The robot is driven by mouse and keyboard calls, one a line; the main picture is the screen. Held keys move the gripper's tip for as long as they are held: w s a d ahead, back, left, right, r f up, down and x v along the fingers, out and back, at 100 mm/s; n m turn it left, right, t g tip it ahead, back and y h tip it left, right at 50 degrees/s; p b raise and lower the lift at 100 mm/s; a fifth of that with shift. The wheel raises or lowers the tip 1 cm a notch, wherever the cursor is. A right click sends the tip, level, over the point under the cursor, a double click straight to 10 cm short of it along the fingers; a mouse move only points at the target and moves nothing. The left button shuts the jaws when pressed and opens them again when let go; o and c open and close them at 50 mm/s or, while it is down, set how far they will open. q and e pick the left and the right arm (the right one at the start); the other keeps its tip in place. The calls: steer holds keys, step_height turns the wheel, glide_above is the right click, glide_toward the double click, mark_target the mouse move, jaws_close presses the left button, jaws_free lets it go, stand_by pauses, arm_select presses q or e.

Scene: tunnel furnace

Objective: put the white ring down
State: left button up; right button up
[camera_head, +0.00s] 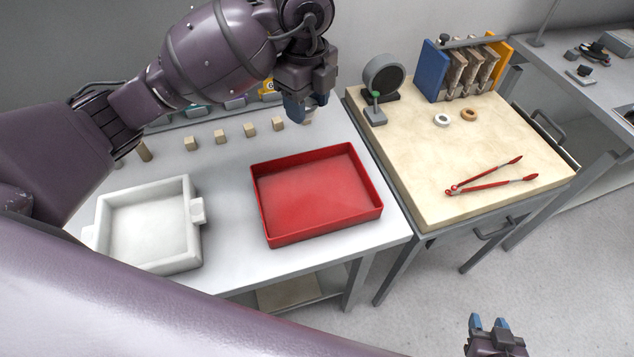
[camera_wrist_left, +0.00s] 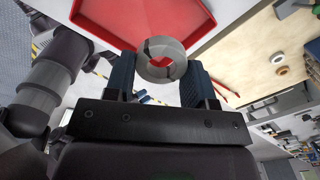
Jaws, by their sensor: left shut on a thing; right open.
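My left gripper (camera_head: 306,108) is shut on a greyish-white ring (camera_wrist_left: 148,69), which sits between the fingers in the left wrist view with dark marks on it. In the head view the gripper hangs above the table behind the red tray (camera_head: 262,218), and the ring is mostly hidden by the fingers. A second white ring (camera_head: 442,120) lies on the wooden-topped table (camera_head: 420,165), beside a tan ring (camera_head: 468,114). My right gripper (camera_head: 489,322) is open and empty, low at the right, over the floor.
A white square dish (camera_head: 187,262) with side handles stands left of the red tray. Several small wooden blocks (camera_head: 221,136) line the table's back. Red tongs (camera_head: 487,184), a round grey stand (camera_head: 384,76) and a rack with a blue panel (camera_head: 434,70) are on the wooden top.

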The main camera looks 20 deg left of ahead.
arm_select(q)
steer(key=b, duration=0.1)
glide_above(309, 179)
step_height(309, 179, down, 13)
steer(key=shift+f+b, duration=0.3)
steer(key=shift+f, duration=2.85)
steer(key=shift+f, duration=0.1)
steer(key=o, duration=0.9)
